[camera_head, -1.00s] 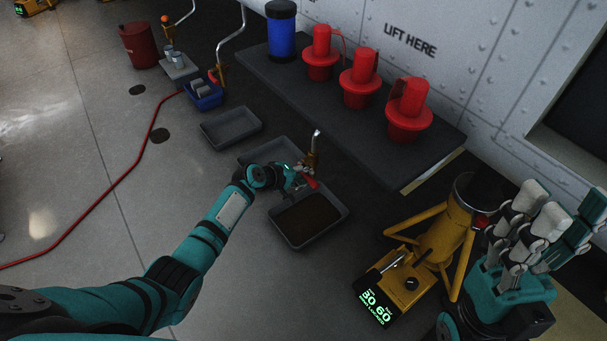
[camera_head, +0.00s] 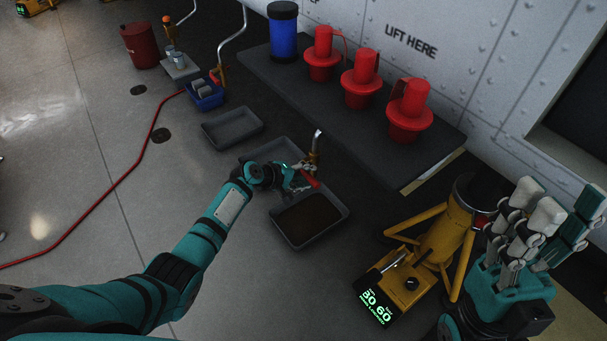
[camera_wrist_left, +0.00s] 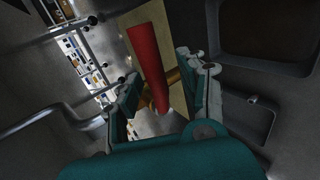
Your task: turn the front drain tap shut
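The front drain tap (camera_head: 315,155) is a brass fitting on a pipe end beside the dark bench, above the grey trays. Its red handle (camera_head: 311,178) points down toward the right in the head view. My left gripper (camera_head: 298,180) is at the handle. In the left wrist view the red handle (camera_wrist_left: 145,55) lies between the fingers of my left gripper (camera_wrist_left: 165,95), with visible gaps on both sides, so it is open around the handle. Whether either finger touches it is unclear. My right gripper (camera_head: 550,220) is raised at the right, open and empty.
A tray with dark liquid (camera_head: 345,212) lies below the tap; an empty grey tray (camera_head: 232,141) lies farther back. A yellow jack (camera_head: 440,240) stands to the right. Red covers (camera_head: 359,92) and a blue canister (camera_head: 282,45) stand on the bench. A red hose crosses the floor.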

